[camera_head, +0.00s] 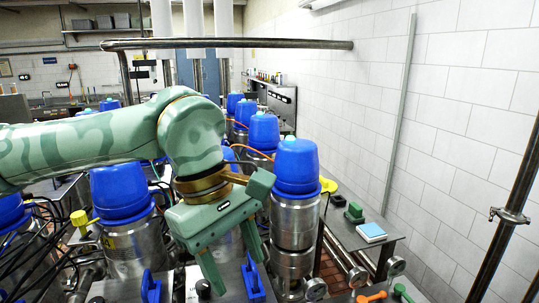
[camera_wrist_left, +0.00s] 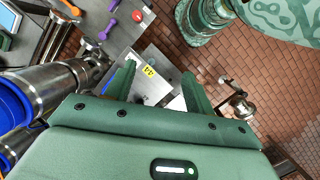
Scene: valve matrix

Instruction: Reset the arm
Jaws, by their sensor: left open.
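My left arm (camera_head: 90,145) comes in from the left and bends down in the head view. My left gripper (camera_head: 236,265) is open and points down, with nothing visible between its fingers. It hangs in front of the blue-topped steel valves, above a grey panel with blue handles (camera_head: 252,278). In the left wrist view my left gripper (camera_wrist_left: 160,82) shows two spread green fingers, with a metal plate bearing a yellow label (camera_wrist_left: 149,71) seen between them. My right gripper is not in view.
Blue-capped steel valves (camera_head: 296,165) stand close around the arm. Another blue handle (camera_head: 151,287) and an orange handle (camera_head: 371,297) are near the front edge. A small table (camera_head: 350,237) stands at the right by the tiled wall. A horizontal pipe (camera_head: 230,43) crosses above.

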